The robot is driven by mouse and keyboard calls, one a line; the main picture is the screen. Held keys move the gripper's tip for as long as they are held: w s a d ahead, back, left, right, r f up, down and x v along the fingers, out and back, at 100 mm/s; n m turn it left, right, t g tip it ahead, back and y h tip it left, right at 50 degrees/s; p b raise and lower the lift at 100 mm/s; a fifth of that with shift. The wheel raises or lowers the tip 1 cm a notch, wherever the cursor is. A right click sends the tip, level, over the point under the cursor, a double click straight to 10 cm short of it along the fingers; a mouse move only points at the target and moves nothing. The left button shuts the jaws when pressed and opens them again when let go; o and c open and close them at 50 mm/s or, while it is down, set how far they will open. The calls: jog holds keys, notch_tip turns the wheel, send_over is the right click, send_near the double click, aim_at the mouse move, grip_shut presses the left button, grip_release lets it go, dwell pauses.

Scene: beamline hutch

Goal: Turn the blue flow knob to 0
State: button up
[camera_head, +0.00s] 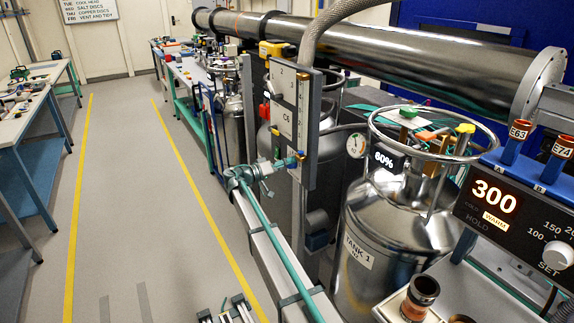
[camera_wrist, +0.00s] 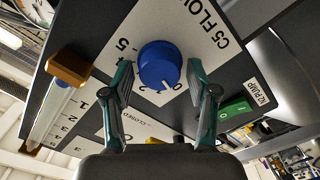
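The blue flow knob (camera_wrist: 159,65) sits on a white plate marked C5 FLOW (camera_wrist: 205,35) in the wrist view. Its white pointer line is at the knob's lower right in the picture, close to the 0 and short of the 2. The 4 and 5 lie to the knob's left. My gripper (camera_wrist: 160,69) is open, with one teal finger on each side of the knob. Gaps show between the fingers and the knob, and nothing is held. In the head view an upright panel marked C5 (camera_head: 285,122) stands left of the tank. I cannot make out the blue knob there.
A flow tube with brown end caps (camera_wrist: 68,70) stands out left of the knob. A green switch (camera_wrist: 234,109) by an N2 PUMP label is at right. TANK 1 (camera_head: 385,235) and a long steel pipe (camera_head: 400,60) crowd the right. The floor aisle (camera_head: 130,190) is clear.

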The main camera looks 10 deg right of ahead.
dwell(0.3)
jog(key=v, duration=1.2)
jog(key=s+d+f+n+g+y, duration=0.25)
jog(key=s+f, duration=0.55)
jog(key=f, duration=0.4)
jog(key=s+d+f+n+g+y, duration=0.1)
jog(key=s+d+f+n+y, duration=0.2)
jog(key=s+f, duration=0.75)
jog(key=s+d+f+n+g+y, duration=0.15)
jog(key=s+f+y, duration=0.35)
jog(key=f, duration=0.9)
jog(key=s+d+f+g+y, duration=0.1)
jog(key=s+f, duration=0.3)
jog(key=s, duration=1.1)
jog(key=s+d+f+m+g+y, duration=0.1)
jog(key=s+d+f+g+y, duration=0.1)
jog(key=s, duration=1.4)
jog(key=s+d+f+m+g+y, duration=0.1)
jog(key=s+f+g+y, duration=0.2)
jog(key=s, duration=1.2)
notch_tip(320, 180, down, 5)
jog(key=shift+s+d+f+g, duration=0.1)
jog(key=shift+s+d+g, duration=0.05)
jog(key=shift+g, duration=0.95)
